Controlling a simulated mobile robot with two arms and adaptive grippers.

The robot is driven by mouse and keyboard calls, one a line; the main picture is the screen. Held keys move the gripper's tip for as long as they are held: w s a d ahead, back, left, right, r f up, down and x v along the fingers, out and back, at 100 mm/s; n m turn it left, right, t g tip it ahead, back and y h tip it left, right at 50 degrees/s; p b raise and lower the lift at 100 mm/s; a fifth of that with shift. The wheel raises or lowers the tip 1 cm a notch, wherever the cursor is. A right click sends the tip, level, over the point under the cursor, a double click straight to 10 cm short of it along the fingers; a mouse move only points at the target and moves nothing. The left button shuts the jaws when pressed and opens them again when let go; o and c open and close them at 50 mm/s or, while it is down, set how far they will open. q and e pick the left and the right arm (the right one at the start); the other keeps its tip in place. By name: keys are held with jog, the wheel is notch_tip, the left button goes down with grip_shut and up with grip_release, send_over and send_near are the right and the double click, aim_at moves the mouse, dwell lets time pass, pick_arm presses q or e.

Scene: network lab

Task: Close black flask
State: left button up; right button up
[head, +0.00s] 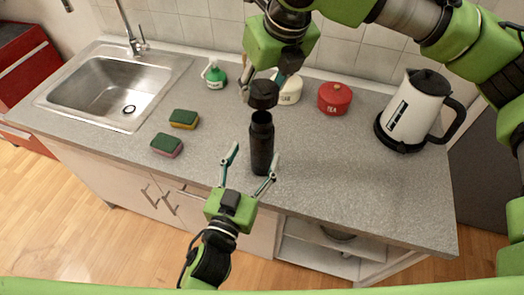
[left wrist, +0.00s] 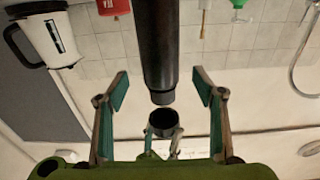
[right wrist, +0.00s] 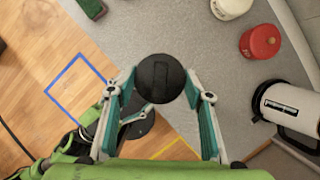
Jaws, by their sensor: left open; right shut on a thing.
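The black flask (head: 262,150) stands upright and open on the counter near its front edge. In the left wrist view the flask (left wrist: 158,45) appears upside down, between the open fingers of my left gripper (left wrist: 160,88). In the head view my left gripper (head: 249,170) is low at the flask, one finger on each side. My right gripper (head: 277,78) is shut on the black cap (head: 263,95) and holds it just above the flask mouth, with a small gap. The cap also shows in the right wrist view (right wrist: 160,78), hiding the flask's mouth.
A white jar (head: 290,88), a red tea jar (head: 334,98) and a kettle (head: 412,110) stand behind and right of the flask. Two sponges (head: 184,119) and a green bottle (head: 214,75) are left, near the sink (head: 115,85). The counter right of the flask is clear.

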pick_arm(q)
jog(key=x, duration=0.6)
jog(key=shift+w+d, duration=0.1)
jog(key=shift+w, duration=0.3)
jog(key=shift+c, duration=0.3)
jog(key=c, duration=1.6)
jog(key=shift+c, duration=0.2)
pick_arm(e)
send_over(263, 113)
jog(key=s, duration=0.3)
jog(key=shift+w+f, duration=0.2)
jog(key=shift+f, duration=2.25)
jog(key=shift+f, duration=0.85)
pick_arm(q)
grip_shut()
pick_arm(e)
jog(key=shift+f, duration=0.6)
